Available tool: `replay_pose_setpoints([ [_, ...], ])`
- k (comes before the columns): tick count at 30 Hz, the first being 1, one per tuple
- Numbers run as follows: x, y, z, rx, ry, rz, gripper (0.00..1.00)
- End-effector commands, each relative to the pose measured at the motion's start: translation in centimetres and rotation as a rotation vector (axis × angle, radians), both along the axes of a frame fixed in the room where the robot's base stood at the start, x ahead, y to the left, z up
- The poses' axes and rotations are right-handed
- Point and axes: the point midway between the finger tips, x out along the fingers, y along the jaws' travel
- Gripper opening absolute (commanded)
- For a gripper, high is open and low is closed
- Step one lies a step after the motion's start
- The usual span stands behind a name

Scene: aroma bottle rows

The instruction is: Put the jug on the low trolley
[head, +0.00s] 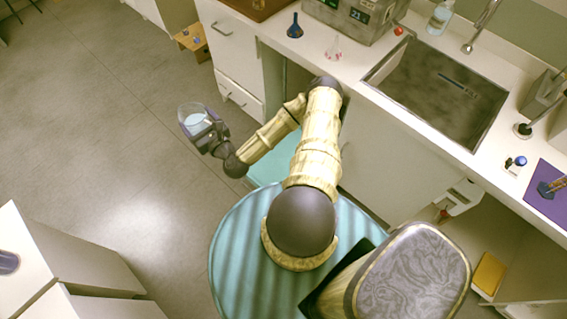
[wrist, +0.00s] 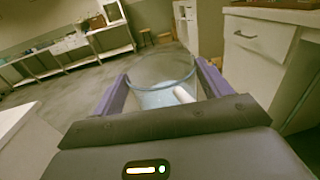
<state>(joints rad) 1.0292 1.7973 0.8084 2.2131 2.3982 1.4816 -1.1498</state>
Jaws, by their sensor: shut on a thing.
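The jug (head: 194,120) is a clear, wide-mouthed vessel with pale blue liquid in it. My gripper (head: 208,131) is shut on it and holds it out over open floor, left of the counter. In the wrist view, the jug (wrist: 163,78) sits between my two purple fingers (wrist: 162,84), with a short pale rod-like piece at its right side. Its lower part is hidden by my gripper. A low wooden stand (head: 190,40) with small items on it is on the floor beside the drawers; I cannot tell whether it is the low trolley.
The counter (head: 350,68) with a sink (head: 440,95) runs along the right, with drawers (head: 232,62) below. White cabinets (head: 60,255) stand at lower left. The floor (head: 105,110) between is clear.

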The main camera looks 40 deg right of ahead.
Motion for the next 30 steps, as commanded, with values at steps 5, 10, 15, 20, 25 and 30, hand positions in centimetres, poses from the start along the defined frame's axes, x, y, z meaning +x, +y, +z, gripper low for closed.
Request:
replay_pose_setpoints([
  [5,0.4,-1.9,-5.1,-0.003,-0.005,-0.017,0.16],
  [10,0.7,-3.7,-8.7,-0.003,-0.007,-0.033,0.16],
  [15,1.0,-5.4,-12.3,-0.003,-0.01,-0.048,0.16],
  [20,1.1,-7.1,-15.8,-0.003,-0.01,-0.062,0.16],
  [25,1.2,-9.0,-19.4,-0.004,-0.01,-0.079,0.16],
  [30,1.3,-10.9,-23.0,-0.004,-0.01,-0.095,0.16],
])
